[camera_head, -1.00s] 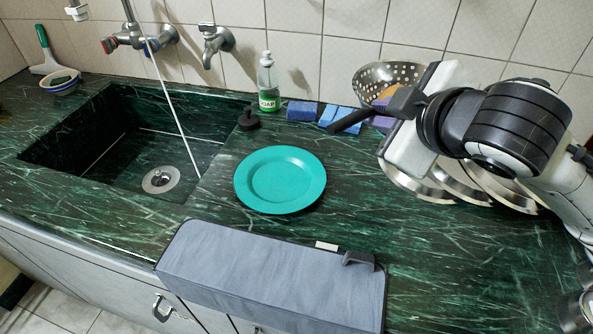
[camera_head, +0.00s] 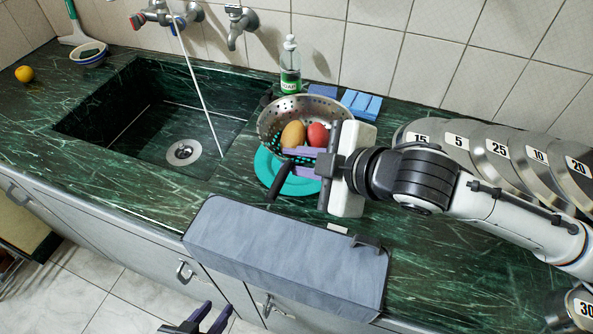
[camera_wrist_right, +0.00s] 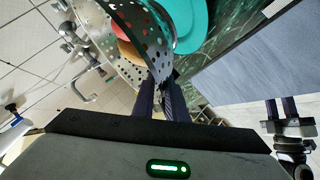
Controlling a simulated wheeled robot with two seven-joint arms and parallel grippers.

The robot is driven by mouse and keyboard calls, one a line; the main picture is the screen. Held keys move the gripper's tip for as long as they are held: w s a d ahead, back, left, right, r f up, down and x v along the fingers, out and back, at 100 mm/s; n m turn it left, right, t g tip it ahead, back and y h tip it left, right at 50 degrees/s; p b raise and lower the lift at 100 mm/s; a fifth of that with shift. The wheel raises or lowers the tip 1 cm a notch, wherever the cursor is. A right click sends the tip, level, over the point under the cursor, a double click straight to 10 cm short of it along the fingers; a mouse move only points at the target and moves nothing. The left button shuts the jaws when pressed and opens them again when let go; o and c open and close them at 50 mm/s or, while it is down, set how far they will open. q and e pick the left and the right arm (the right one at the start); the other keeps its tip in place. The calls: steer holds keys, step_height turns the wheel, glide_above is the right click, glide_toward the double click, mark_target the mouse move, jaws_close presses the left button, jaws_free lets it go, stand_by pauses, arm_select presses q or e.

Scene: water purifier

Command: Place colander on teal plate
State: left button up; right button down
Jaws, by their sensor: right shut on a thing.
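The perforated metal colander (camera_head: 268,121) holds a brown, egg-shaped item (camera_head: 293,134) and a red, round item (camera_head: 318,135). My right gripper (camera_head: 300,161) is shut on the colander's near right rim. In the right wrist view the colander wall (camera_wrist_right: 136,45) runs between the purple fingers (camera_wrist_right: 160,92). The teal plate (camera_head: 266,176) lies on the counter, partly hidden under the colander; it also shows in the wrist view (camera_wrist_right: 190,28). The colander appears above the plate; the gap cannot be judged. My left gripper (camera_head: 218,306) is open and empty, low in front of the cabinets.
The sink (camera_head: 150,115) is left of the plate. A soap bottle (camera_head: 290,68) and blue sponges (camera_head: 360,104) stand behind. Numbered metal discs (camera_head: 455,145) line the right side. A grey box-like piece (camera_head: 285,258) sits at the counter's front edge.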

steer(key=shift+f, duration=2.2)
steer(key=shift+f, duration=0.35)
steer(key=shift+f, duration=0.25)
steer(key=c, duration=1.7)
jaws_free()
steer(key=shift+c, duration=0.2)
steer(key=shift+r, duration=0.3)
steer(key=v, duration=1.2)
steer(key=shift+r+p, duration=0.25)
steer(key=shift+p, duration=0.05)
